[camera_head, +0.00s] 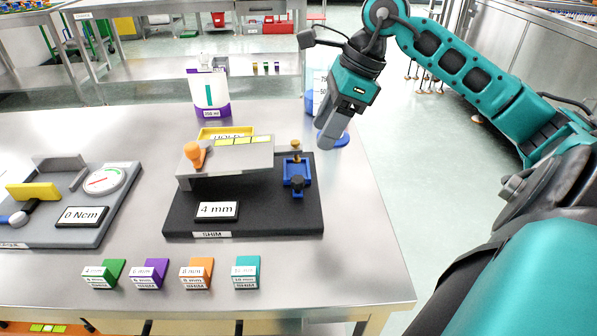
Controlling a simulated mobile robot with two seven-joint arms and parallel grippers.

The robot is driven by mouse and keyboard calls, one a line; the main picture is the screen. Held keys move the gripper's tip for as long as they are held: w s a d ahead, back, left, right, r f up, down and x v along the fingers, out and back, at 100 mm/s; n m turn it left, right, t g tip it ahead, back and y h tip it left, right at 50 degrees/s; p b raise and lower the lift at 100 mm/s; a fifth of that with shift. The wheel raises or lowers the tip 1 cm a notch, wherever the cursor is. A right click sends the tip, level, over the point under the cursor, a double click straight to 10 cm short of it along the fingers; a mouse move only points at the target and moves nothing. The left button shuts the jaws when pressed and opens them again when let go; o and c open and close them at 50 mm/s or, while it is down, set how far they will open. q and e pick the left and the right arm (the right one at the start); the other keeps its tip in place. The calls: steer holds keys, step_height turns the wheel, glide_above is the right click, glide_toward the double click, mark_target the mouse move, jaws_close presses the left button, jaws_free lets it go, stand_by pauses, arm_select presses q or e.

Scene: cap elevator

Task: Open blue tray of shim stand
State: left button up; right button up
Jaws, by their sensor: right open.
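The shim stand is a black base (260,225) marked SHIM on the steel table, with a "4 mm" label. A grey raised plate (243,156) on it carries yellow-green pieces and an orange knob. The blue tray (297,171) sits at the stand's right side, with a brass knob behind it and a dark knob at its front. I cannot tell how far the tray is pulled out. My right gripper (328,140) is open and empty, pointing down to the upper right of the blue tray and apart from it. My left gripper is not in view.
A white-and-purple container (208,93) and a blue-based container (320,92) stand behind the stand. A torque gauge board (70,205) lies left. Several coloured blocks (196,273) line the front. The table's right edge (385,220) is near; bare steel lies right of the stand.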

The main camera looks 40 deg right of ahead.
mark_target(298, 179)
steer(key=x, duration=1.1)
steer(key=shift+w+a+f, duration=0.1)
steer(key=shift+a+f, duration=0.05)
steer(key=shift+f, duration=0.05)
jaws_close()
